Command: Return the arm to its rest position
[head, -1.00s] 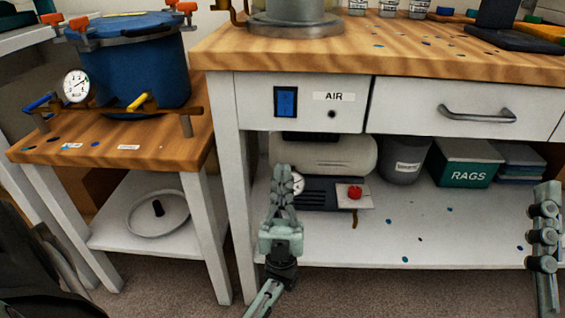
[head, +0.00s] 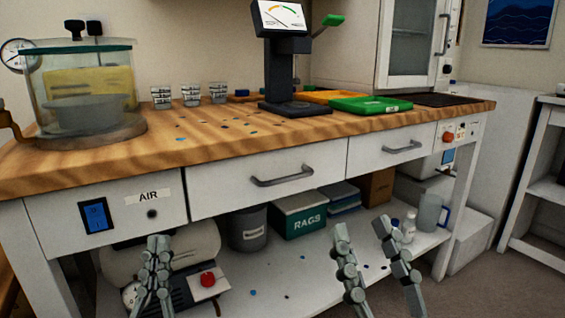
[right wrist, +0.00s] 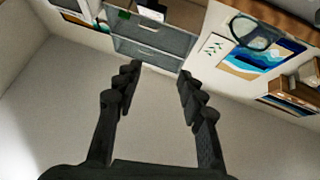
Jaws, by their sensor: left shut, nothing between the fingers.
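My left gripper (head: 158,242) is shut and empty, at the lower left of the head view. It hangs in front of the bench's lower shelf. My right gripper (head: 360,227) is open, its two fingers apart and pointing up, in front of the shelf right of the middle. In the right wrist view my right gripper (right wrist: 160,68) is also open, with nothing between its fingers. Both forearms are mostly cut off by the picture's lower edge.
The wooden bench (head: 250,136) has drawers below it. On it stand a clear vacuum chamber (head: 105,85), several cups (head: 191,94), a gauge stand (head: 288,75) and a green tray (head: 371,104). The shelf holds a rags box (head: 300,215) and a grey bin (head: 248,230).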

